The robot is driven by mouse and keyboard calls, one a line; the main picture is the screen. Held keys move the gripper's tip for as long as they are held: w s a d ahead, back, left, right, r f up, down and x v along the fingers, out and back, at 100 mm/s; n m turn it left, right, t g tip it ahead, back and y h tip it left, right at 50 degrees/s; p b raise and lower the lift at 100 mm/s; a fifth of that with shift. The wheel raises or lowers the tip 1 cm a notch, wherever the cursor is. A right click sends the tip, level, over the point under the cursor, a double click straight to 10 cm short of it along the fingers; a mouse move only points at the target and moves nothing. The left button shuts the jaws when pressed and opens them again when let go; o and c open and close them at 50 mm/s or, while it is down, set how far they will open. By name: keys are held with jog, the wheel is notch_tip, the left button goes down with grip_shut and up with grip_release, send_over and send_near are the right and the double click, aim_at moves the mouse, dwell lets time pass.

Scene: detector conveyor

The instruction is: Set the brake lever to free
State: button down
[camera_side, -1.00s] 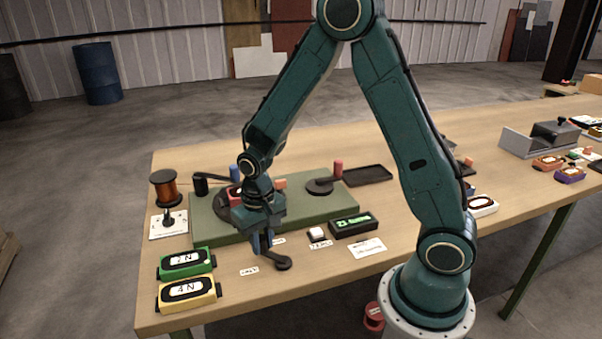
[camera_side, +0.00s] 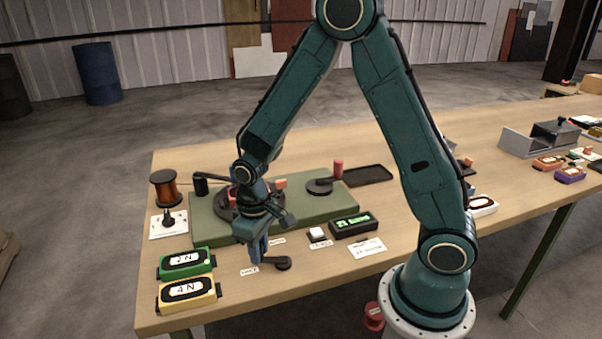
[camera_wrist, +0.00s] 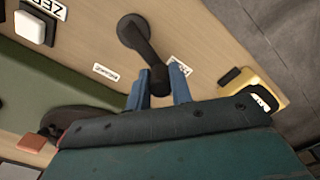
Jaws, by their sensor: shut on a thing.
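The brake lever is a dark arm on a round pivot (camera_side: 282,263) near the front edge of the table. In the wrist view its pivot (camera_wrist: 131,29) is at the top and its arm runs down between my blue fingers. My gripper (camera_side: 258,254) is shut on the lever's handle end (camera_wrist: 159,79). Two small white labels flank the lever: one on the pallet side (camera_wrist: 105,72) and one on the yellow-block side (camera_wrist: 180,66). The handle is closer to the yellow-block-side label, which my finger partly covers. The label text is too small to read surely.
A green plate (camera_side: 325,222) with turntable parts lies behind my gripper. A green block (camera_side: 186,262) and a yellow block (camera_side: 188,293) stand at left. A white button (camera_side: 317,234) and a green-lit display (camera_side: 353,224) stand at right.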

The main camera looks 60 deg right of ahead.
jog(key=shift+a, duration=0.1)
jog(key=c, duration=1.2)
grip_release()
jog(key=shift+c, duration=0.2)
notch_tip(320, 180, up, 14)
jog(key=shift+s, duration=0.1)
